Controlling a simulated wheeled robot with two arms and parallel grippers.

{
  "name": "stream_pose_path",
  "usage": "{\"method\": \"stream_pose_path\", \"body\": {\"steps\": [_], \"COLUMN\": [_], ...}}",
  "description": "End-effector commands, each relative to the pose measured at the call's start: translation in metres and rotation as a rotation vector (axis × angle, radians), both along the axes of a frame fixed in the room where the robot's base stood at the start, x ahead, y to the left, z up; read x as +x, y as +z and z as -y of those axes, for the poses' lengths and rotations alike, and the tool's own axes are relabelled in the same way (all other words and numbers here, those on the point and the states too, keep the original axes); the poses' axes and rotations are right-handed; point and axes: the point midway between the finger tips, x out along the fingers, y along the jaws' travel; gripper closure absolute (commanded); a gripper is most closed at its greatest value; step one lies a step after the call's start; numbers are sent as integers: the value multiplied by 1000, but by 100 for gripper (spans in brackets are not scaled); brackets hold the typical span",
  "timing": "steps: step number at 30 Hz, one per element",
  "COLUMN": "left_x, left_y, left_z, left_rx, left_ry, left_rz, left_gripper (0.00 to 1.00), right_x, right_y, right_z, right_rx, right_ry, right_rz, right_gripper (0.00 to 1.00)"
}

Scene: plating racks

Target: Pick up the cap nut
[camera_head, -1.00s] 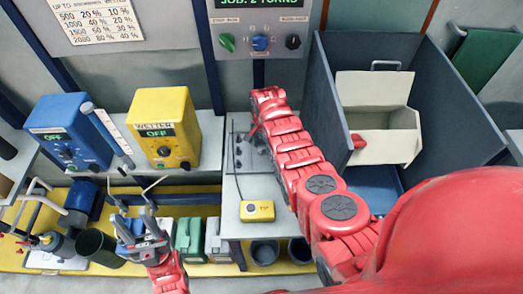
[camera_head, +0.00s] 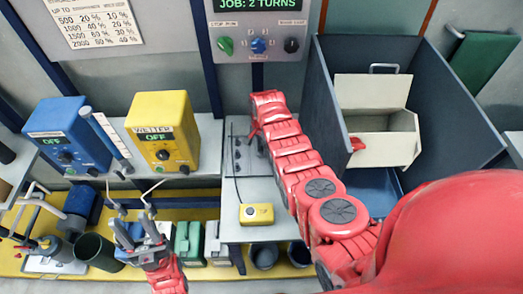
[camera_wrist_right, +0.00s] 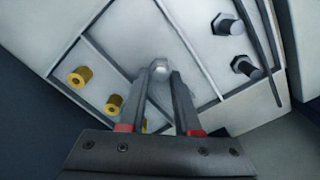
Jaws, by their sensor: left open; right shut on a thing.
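In the right wrist view, a silver hexagonal cap nut (camera_wrist_right: 160,68) is between the fingertips of my right gripper (camera_wrist_right: 161,76). The right gripper is shut on it, over a pale divided tray (camera_wrist_right: 205,55). The tray (camera_head: 240,160) shows only partly there, left of my right arm. My left gripper (camera_head: 138,232) is open and empty at the lower left, in front of the yellow shelf.
Brass pieces (camera_wrist_right: 79,76) and dark hex bolts (camera_wrist_right: 244,67) lie in other tray compartments. A yellow box (camera_head: 256,214) sits on the bench before the tray. Blue (camera_head: 66,140) and yellow (camera_head: 163,135) machines stand left; a grey-walled bay (camera_head: 450,110) with a cream bin (camera_head: 375,95) is right.

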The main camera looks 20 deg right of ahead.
Motion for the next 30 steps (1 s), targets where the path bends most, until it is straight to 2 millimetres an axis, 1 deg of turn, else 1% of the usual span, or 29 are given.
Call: {"method": "stream_pose_path", "body": {"steps": [7,11,12,18,19,22,23,24,25,30], "left_x": [0,0,0,0,0,0,0,0,0,0], "left_y": [-6,-18,-19,-23,-12,3,19,30,37,63], "left_z": [0,0,0,0,0,0,0,0,0,0], "left_rx": [0,0,0,0,0,0,0,0,0,0], "left_ry": [0,0,0,0,0,0,0,0,0,0], "left_rz": [0,0,0,0,-1,1,0,0,1,0], "left_gripper": [50,50,50,50,50,50,50,50,50,50], "right_x": [0,3,-1,-27,-34,-56,-63,-73,-79,-113], "right_y": [10,28,32,33,40,45,52,53,54,52], "right_z": [0,1,0,-9,-11,-18,-20,-23,-25,-36], "right_rx": [-1,-2,-2,-1,0,-1,-1,-2,-2,-1], "right_ry": [0,0,0,2,2,2,2,2,3,3], "right_rz": [3,13,7,5,1,2,0,-3,-3,-1], "right_gripper": [100,100,100,100,100,100,100,100,100,100]}}
